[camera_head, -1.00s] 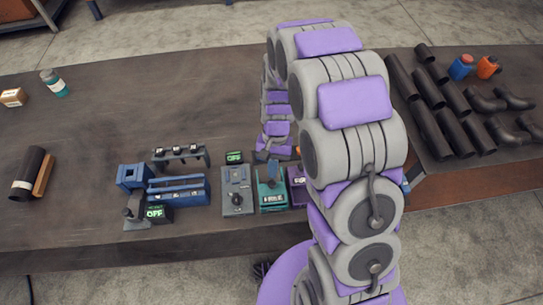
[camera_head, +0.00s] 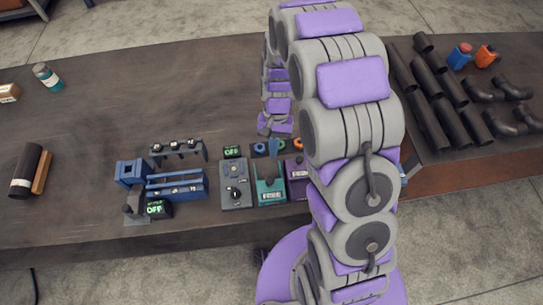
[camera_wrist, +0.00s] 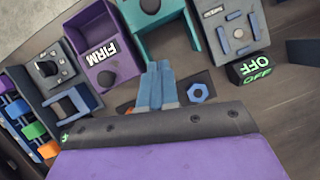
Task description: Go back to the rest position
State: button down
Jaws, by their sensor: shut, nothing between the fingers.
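My gripper (camera_wrist: 157,84) is shut and empty in the wrist view, its two blue-grey fingers together. It hangs over the workbench (camera_head: 90,115), close to a blue hex nut (camera_wrist: 198,92) just right of the fingertips. In the head view my arm fills the middle of the picture, and its far end reaches down behind the teal fixture (camera_head: 268,186) and the purple fixture (camera_head: 296,180). The fixtures also show in the wrist view, teal (camera_wrist: 170,38) and purple marked FIRM (camera_wrist: 92,50). I cannot tell how high the gripper is above the bench.
A blue fixture (camera_head: 175,186) and a grey switch panel (camera_head: 235,185) with a green OFF display (camera_head: 232,151) stand along the near edge. The bench's left middle is largely clear.

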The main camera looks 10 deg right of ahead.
jog(key=v, duration=0.7)
jog(key=shift+s+a+r+p, duration=0.15)
jog(key=shift+r+p, duration=0.25)
jog(key=shift+r, duration=0.1)
jog(key=s+d+r+n+t, duration=0.1)
jog(key=s+d+r, duration=0.3)
jog(key=s+r, duration=0.7)
jog(key=s+d+n, duration=0.1)
jog(key=s, duration=0.7)
jog(key=s+d+r+n+t+h+b, duration=0.1)
jog(key=s, duration=0.7)
jog(key=shift+s+d+r+b, duration=0.3)
jog(key=shift+d, duration=0.05)
jog(key=shift+w, duration=0.1)
